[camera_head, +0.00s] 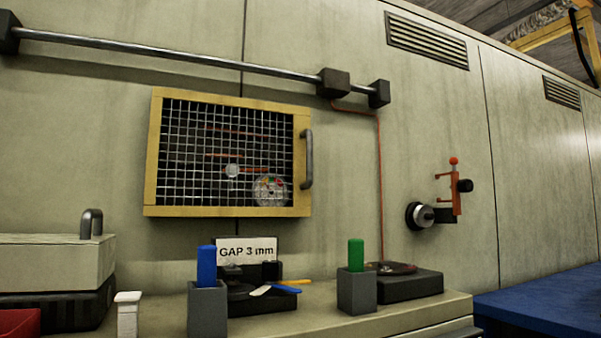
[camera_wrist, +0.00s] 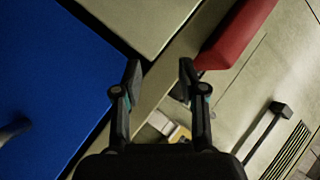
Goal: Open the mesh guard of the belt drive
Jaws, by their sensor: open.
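The mesh guard (camera_head: 168,150) is a yellow-framed wire grid on the wall in the head view. It looks shut over the belt drive. A grey bar handle (camera_head: 308,158) stands on its right edge. Behind the mesh I see a pale hub (camera_head: 232,171), a larger pale disc (camera_head: 270,190) with coloured marks, and red lines. My gripper (camera_wrist: 158,75) is open in the wrist view, with nothing between its fingers. It is not visible in the head view, and the guard is not recognisable in the wrist view, so their distance is unclear.
A metal rail (camera_head: 180,57) runs above the guard. Below stands a bench (camera_head: 320,318) with a blue-handled holder (camera_head: 207,300), a green-handled holder (camera_head: 357,290) and a "GAP 3 mm" sign (camera_head: 247,249). An orange lever fitting (camera_head: 455,190) juts out at right. The wall right of the handle is mostly clear.

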